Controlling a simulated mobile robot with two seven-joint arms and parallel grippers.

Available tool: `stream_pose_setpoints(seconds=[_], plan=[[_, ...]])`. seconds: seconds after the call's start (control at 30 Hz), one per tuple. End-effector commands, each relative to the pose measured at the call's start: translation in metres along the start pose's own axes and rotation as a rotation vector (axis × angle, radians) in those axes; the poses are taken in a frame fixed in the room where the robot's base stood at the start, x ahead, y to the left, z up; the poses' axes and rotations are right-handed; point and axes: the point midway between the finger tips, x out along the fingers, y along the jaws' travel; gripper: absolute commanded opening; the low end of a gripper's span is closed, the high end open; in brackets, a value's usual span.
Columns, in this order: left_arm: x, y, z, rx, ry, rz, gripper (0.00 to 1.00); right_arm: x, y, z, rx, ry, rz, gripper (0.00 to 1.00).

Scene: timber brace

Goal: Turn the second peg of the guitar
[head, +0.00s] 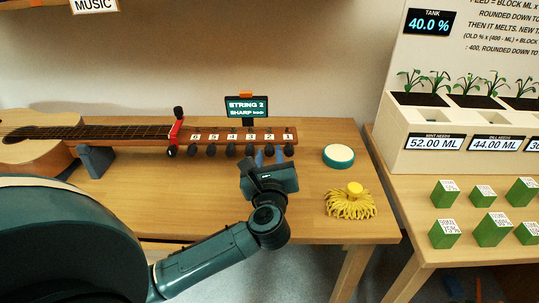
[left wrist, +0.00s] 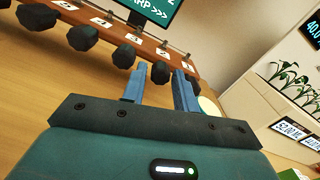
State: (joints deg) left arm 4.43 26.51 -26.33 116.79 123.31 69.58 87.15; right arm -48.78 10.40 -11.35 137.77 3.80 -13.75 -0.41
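The guitar's headstock (head: 240,134) lies along the table with a row of numbered dark pegs on its front edge, labelled 6 to 1 from left to right. The second peg (head: 270,152), under label 2, also shows in the left wrist view (left wrist: 160,73). My left gripper (left wrist: 160,88) is open, its two blue fingers either side of the line to that peg; it also shows in the head view (head: 268,158). I cannot tell whether the fingers touch the peg. The first peg is partly hidden by the right finger in the left wrist view. My right gripper is not in view.
A screen (head: 246,107) behind the headstock reads "STRING 2 SHARP >>>". A white-topped round disc (head: 338,156) and a yellow fringed object (head: 351,203) lie to the right.

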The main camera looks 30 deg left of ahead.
Motion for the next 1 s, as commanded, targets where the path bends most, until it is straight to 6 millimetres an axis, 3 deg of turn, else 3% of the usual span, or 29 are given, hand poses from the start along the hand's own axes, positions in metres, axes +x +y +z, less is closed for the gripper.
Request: stream_pose_setpoints(seconds=[0.33, 0.7, 1.0], plan=[[0.0049, 0.0003, 0.0001, 0.001, 0.000, 0.000, 0.29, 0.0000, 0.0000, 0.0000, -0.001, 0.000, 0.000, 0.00], [0.0045, 0.0004, 0.0000, 0.001, 0.000, 0.001, 0.00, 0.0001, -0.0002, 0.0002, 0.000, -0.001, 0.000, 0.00], [0.0043, 0.0002, 0.0010, 0.031, 0.002, 0.002, 0.00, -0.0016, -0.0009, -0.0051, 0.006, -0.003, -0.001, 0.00]])
